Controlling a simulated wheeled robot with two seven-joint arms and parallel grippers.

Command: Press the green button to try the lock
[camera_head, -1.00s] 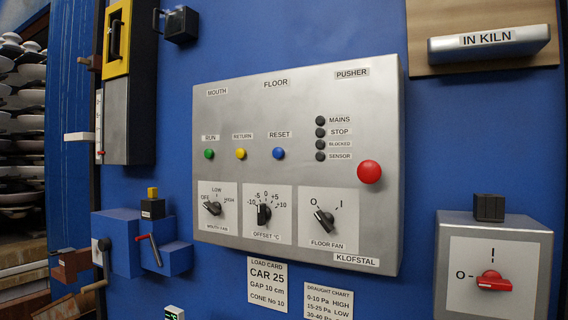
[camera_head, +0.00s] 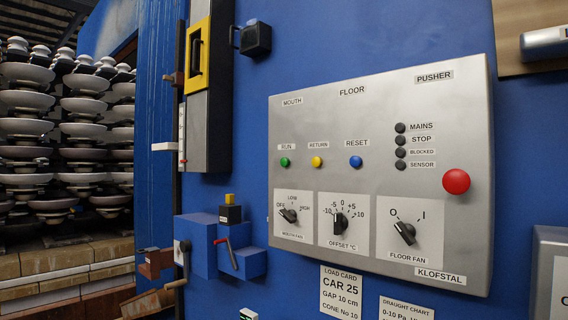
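The green button (camera_head: 284,162) sits under the RUN label at the left of a grey metal control panel (camera_head: 375,105) on a blue wall. To its right are a yellow button (camera_head: 317,162) under RETURN and a blue button (camera_head: 355,161) under RESET. A large red button (camera_head: 456,181) is at the panel's right. No part labelled as a lock shows. Neither of my grippers is in view, and nothing covers the green button.
Below the buttons are three black knobs, including the MOUTH FAN knob (camera_head: 289,215). A blue box (camera_head: 203,240) with a red-handled lever (camera_head: 230,254) juts out lower left. Stacked pale insulators (camera_head: 28,100) stand at far left. A yellow-framed handle (camera_head: 198,52) is above.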

